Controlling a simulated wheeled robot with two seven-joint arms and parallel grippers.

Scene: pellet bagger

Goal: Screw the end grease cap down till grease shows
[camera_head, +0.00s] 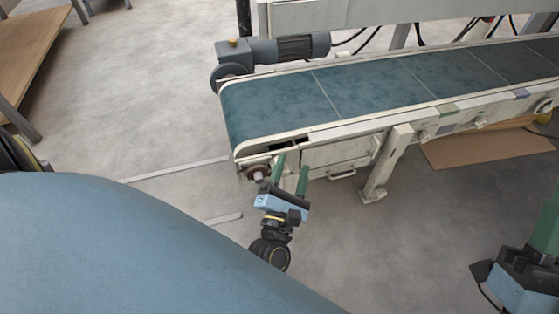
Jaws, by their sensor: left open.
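The conveyor's near end carries a small round brownish bearing housing (255,170) with a pale cap-like part (258,176) at its centre, low on the end of the frame. This looks like the end grease cap, but it is too small to make out its thread or any grease. My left gripper (291,168) is open, its two green fingers pointing up beside the conveyor's end, just right of the cap. I see nothing between the fingers. My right gripper (546,232) is partly in view at the lower right edge; its jaw opening is cut off.
The conveyor's blue belt (280,105) runs to the upper right, with a grey motor (290,48) on its far side. A support leg (386,165) stands right of my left gripper. Cardboard (480,145) lies under the conveyor. A wooden table (30,50) is at upper left.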

